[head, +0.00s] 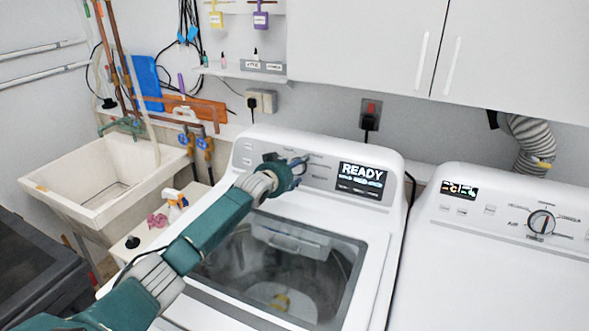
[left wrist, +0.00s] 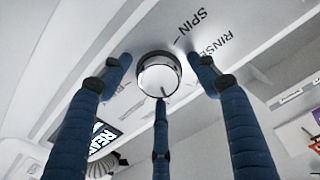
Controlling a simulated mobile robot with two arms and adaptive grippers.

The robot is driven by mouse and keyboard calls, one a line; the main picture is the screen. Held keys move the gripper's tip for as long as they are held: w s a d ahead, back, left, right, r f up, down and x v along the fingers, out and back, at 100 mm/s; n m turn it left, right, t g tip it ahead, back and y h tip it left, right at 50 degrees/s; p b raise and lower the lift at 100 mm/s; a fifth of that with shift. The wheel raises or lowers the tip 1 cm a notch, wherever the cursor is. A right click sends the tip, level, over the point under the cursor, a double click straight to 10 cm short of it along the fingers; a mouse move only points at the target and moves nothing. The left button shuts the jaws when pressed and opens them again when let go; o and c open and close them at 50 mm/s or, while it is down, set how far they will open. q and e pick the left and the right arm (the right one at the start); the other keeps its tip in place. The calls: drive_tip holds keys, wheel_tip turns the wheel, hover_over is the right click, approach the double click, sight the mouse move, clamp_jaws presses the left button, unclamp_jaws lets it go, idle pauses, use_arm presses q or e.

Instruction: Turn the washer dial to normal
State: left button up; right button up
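The washer (head: 350,236) stands in the middle of the head view, with a glass lid and a lit display reading "READY" (head: 362,180). Its dial (left wrist: 158,75) is a round silver knob in the left wrist view, with a dark mark low on its face. "SPIN" and "RINSE" are printed to its upper right; I cannot read a "normal" label. My left gripper (head: 298,165) is at the panel, hiding most of the dial in the head view. Its three blue fingers (left wrist: 160,85) are spread around the knob, with gaps at both sides; the lower fingertip overlaps the knob's edge, and contact is unclear. My right gripper is not in view.
A dryer (head: 500,250) with its own dial (head: 541,222) stands to the right. A utility sink (head: 110,180) and a spray bottle (head: 175,203) are at the left. White cabinets (head: 370,40) hang above the washer.

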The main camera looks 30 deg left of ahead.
use_arm(q)
drive_tip(key=v, duration=1.2)
drive_tip(key=shift+f, duration=0.1)
idle(0.5)
